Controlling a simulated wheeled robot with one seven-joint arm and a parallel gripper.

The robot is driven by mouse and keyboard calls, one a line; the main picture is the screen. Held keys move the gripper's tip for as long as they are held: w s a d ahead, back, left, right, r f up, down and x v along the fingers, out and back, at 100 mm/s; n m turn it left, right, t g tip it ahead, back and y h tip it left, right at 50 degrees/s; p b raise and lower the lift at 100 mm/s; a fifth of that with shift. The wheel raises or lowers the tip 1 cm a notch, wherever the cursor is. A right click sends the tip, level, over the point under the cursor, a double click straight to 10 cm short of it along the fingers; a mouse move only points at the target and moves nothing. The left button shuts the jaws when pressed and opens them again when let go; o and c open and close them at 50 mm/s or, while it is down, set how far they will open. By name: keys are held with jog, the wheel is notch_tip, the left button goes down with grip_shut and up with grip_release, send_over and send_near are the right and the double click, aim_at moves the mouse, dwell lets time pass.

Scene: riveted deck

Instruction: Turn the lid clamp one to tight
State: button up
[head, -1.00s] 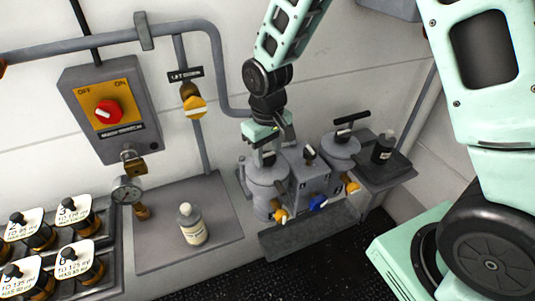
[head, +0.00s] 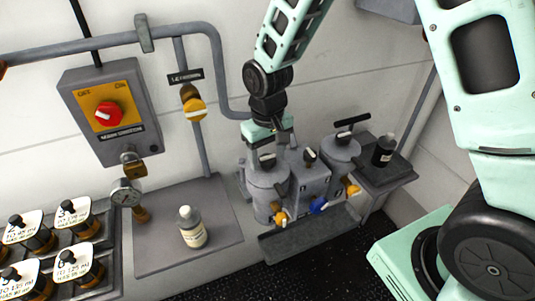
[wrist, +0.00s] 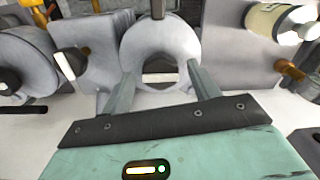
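The left grey round tank (head: 268,186) has a small dark clamp handle (head: 267,160) with a pale top on its lid. My gripper (head: 268,155) points down over this lid, with one finger on each side of the handle. In the wrist view my gripper (wrist: 160,77) is open; its two fingers stand apart over the round grey lid (wrist: 160,42). A short bar (wrist: 158,78) shows between the fingertips, apparently the clamp handle. I cannot tell whether either finger touches it.
A grey box (head: 313,180) with a dark knob and a second tank (head: 341,152) with a black T-handle (head: 351,122) stand close to the right. A bottle (head: 191,228) stands on a plate at left. A dark bottle (head: 384,149) is at right.

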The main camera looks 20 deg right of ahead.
aim_at(267, 157)
notch_tip(267, 157, up, 18)
jog(key=b, duration=0.3)
jog(key=shift+f, duration=0.25)
dwell(0.4)
